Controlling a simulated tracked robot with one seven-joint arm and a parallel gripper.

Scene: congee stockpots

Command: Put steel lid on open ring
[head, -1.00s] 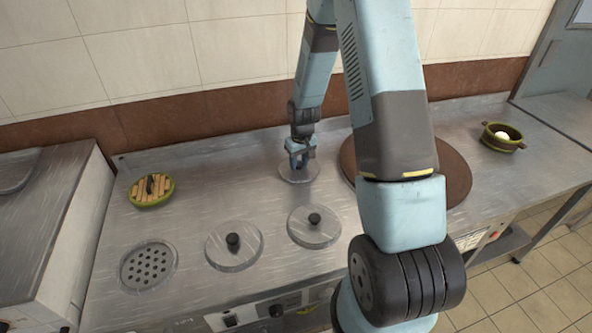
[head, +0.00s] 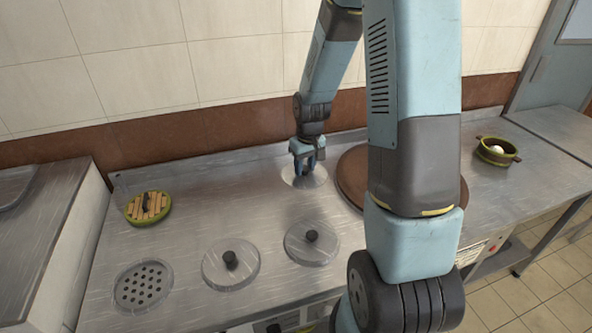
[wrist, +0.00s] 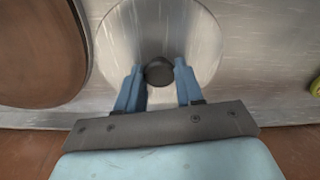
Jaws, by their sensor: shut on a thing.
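My gripper (head: 306,168) is shut on the dark knob (wrist: 159,71) of a round steel lid (head: 318,181) at the back middle of the steel counter. In the wrist view the fingers (wrist: 160,75) stand either side of the knob, and the lid (wrist: 185,28) spreads beyond them. I cannot tell whether the lid touches the counter. The open ring (head: 143,287) is a round recess with a perforated plate at the front left, with no lid on it.
Two knobbed steel lids, one in the middle (head: 215,272) and one to its right (head: 300,252), lie along the front. A green-rimmed slatted round (head: 149,208) sits back left. A large brown disc (head: 350,180) and a green pot (head: 497,150) are right.

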